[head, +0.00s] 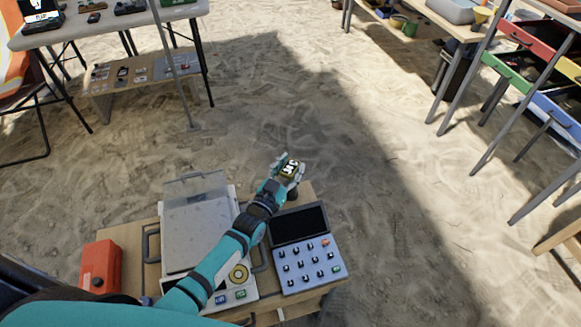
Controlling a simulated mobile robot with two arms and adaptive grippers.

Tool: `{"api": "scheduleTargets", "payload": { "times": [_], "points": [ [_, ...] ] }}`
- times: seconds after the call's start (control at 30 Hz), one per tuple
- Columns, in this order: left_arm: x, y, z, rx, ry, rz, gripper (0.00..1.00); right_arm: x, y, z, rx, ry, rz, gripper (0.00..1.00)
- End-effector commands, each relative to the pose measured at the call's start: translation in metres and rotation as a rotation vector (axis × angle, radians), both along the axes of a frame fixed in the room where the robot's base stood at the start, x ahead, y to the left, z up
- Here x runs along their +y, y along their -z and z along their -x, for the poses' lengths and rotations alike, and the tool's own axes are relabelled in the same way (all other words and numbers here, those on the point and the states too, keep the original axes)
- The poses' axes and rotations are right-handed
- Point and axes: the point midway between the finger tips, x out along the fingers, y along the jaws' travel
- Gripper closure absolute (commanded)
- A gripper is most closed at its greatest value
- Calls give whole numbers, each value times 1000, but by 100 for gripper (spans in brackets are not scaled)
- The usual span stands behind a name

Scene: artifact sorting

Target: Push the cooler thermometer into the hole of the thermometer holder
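My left arm reaches in from the lower left, and its gripper (287,171) is over the back edge of the low wooden table. A small olive and black device with a white-marked face, which looks like the thermometer (290,168), sits between the fingers, and they appear closed on its sides. A small dark part (293,193) shows just below the gripper; I cannot tell whether it is the thermometer holder. No hole is visible. My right gripper is out of view.
A white machine with a clear raised lid (195,205) and a keypad console with a dark screen (300,223) stand on the wooden table. A red box (101,266) is at left. Open sand lies beyond, with a folding table (110,22) and drawer racks (520,40) farther off.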

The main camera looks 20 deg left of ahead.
Motion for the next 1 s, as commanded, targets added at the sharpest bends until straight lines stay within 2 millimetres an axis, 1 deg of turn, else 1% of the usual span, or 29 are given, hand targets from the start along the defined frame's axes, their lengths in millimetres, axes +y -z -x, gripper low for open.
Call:
{"api": "scheduleTargets", "payload": {
  "times": [0.03, 0.17, 0.2, 0.43, 0.53, 0.7, 0.8, 0.9, 1.0],
  "points": [
    [0, 2, 1, 5, 1, 1, 55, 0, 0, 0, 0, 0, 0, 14],
    [-1, 3, 1, 7, 1, 2, 38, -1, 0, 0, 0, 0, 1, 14],
    [-1, 3, 2, 8, 1, 1, 35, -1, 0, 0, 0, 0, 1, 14],
    [-1, 5, 3, 11, 1, 1, 35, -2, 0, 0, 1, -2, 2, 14],
    [0, 6, 9, 14, 2, 2, 35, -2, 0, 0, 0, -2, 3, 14],
    [5, 8, 36, 19, 2, 2, 35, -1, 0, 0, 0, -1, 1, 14],
    [9, 6, 52, 15, 2, 1, 35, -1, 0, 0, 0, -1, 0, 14],
    [11, 5, 65, 11, 1, 1, 35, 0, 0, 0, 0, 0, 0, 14],
    [13, 3, 72, 6, 1, 1, 35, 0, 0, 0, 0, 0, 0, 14]
  ]
}}
